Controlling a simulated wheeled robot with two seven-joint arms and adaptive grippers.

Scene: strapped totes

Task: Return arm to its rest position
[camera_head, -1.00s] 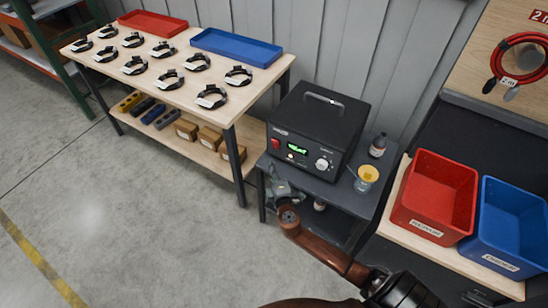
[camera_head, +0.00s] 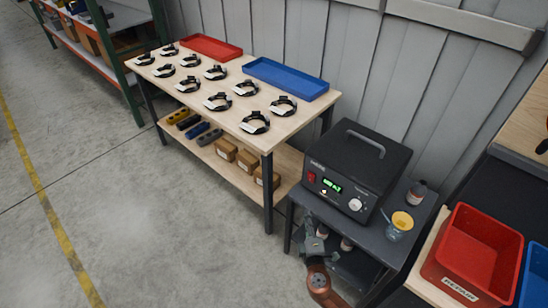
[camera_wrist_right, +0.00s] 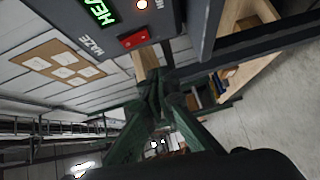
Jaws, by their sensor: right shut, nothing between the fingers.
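My right gripper (camera_head: 311,238) is shut and empty, low in the head view in front of the small dark table that carries the black power unit (camera_head: 358,165). Its reddish-brown arm link (camera_head: 320,282) comes up from the bottom edge. In the right wrist view its dark green fingers (camera_wrist_right: 163,85) meet at the tips with nothing between them. The front of the power unit, with a green display and a red switch (camera_wrist_right: 134,38), shows close by at the top of that view. My left gripper is not in view.
A wooden table (camera_head: 215,115) holds several strapped rings, a red tray (camera_head: 211,47) and a blue tray (camera_head: 286,78). A cup with a yellow top (camera_head: 398,228) stands beside the power unit. A red bin (camera_head: 470,255) is at right. The floor at left is clear.

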